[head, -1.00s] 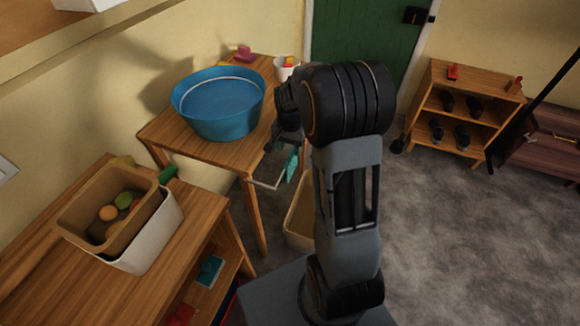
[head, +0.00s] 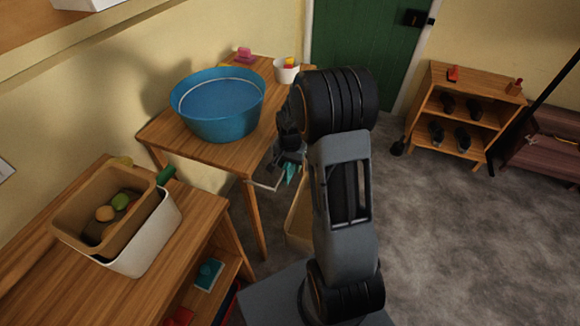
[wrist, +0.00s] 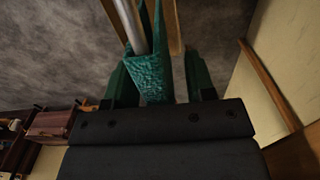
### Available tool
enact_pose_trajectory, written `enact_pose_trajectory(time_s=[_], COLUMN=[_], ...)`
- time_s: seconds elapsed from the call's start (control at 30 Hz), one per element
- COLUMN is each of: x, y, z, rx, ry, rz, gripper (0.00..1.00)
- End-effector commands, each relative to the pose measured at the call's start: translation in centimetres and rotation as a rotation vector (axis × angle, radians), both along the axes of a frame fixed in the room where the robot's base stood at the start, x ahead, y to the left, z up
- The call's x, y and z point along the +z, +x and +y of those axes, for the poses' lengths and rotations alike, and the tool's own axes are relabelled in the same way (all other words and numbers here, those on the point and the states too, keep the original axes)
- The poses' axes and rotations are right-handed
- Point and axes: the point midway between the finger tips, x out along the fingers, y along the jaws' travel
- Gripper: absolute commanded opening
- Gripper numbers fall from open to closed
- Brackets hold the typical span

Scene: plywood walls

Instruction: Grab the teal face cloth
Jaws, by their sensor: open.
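The teal face cloth (head: 291,173) hangs from a light metal rail (head: 266,187) at the side of the wooden table. In the wrist view the cloth (wrist: 152,78) hangs over the rail (wrist: 129,22), between the two fingers of my gripper (wrist: 157,82). The gripper is open, with one finger on each side of the cloth. I cannot tell whether either finger touches it. In the head view my gripper (head: 288,160) is right at the cloth and partly hides it.
A blue basin (head: 218,125), a white cup (head: 286,74) and a pink item (head: 244,55) stand on the wooden table (head: 180,143). A tan bin (head: 301,222) stands on the floor below. A counter (head: 40,262) is at the left. Grey floor is open at the right.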

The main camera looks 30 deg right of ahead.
Motion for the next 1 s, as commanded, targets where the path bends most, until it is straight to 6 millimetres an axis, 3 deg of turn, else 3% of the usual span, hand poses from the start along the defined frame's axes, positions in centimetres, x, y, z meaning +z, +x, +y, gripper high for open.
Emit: enact_pose_trajectory(time_s=[0.07,0.53,1.0], x=[0.0,0.0,1.1], y=[0.0,0.0,0.0], z=[0.0,0.0,0.0], rx=[0.0,0.0,0.0], ry=[0.0,0.0,0.0], rz=[0.0,0.0,-0.001], gripper=[0.46,0.01,0.0])
